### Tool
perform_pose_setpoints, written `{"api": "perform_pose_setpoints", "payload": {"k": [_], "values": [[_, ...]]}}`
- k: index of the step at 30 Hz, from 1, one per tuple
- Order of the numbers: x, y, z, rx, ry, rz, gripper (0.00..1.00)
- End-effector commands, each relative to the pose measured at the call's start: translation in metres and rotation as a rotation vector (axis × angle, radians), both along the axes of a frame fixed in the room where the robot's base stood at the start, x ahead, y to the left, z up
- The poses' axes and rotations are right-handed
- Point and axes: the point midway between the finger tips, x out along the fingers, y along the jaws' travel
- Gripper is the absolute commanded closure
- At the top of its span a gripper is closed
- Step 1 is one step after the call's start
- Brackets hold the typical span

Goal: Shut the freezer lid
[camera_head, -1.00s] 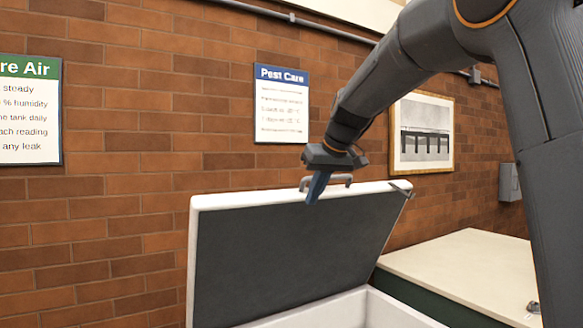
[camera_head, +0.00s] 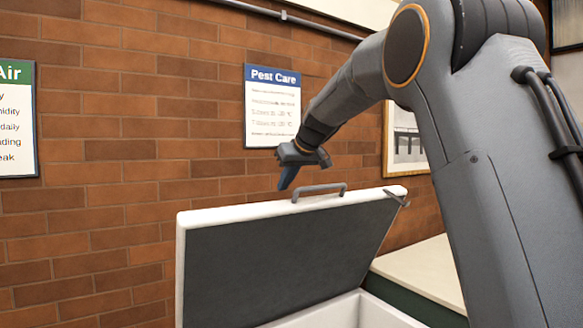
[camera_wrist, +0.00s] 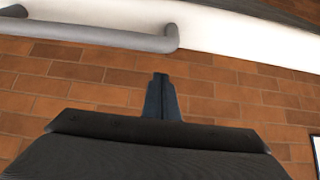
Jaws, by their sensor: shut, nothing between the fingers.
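The freezer lid (camera_head: 285,258) stands raised and tilted open in the head view, its dark inner panel facing me and its white rim around it. A grey handle (camera_head: 319,190) sits on the lid's top edge. The white freezer body (camera_head: 372,312) shows only at the bottom edge of the view. My gripper (camera_head: 287,180) is shut and empty, its blue fingers pointing down just above the lid's top edge, left of the handle and apparently apart from it. In the wrist view, the shut fingers (camera_wrist: 163,98) lie against the brick wall, with the grey handle (camera_wrist: 110,37) and white lid edge (camera_wrist: 235,38) beyond.
A brick wall (camera_head: 110,190) runs behind the lid. A "Pest Care" sign (camera_head: 272,105) and a framed picture (camera_head: 405,145) hang on it. A cream-topped counter (camera_head: 425,270) stands right of the freezer. My arm covers much of the right side.

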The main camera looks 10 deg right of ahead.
Motion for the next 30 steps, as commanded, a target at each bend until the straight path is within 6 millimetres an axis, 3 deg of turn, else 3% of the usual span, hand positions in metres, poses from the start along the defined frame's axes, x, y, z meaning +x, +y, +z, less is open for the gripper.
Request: {"api": "perform_pose_setpoints", "payload": {"k": [11,30], "values": [[-0.030,-0.014,-0.015,0.000,0.001,-0.002,1.00],[-0.034,-0.014,-0.020,0.003,-0.007,0.003,1.00]]}}
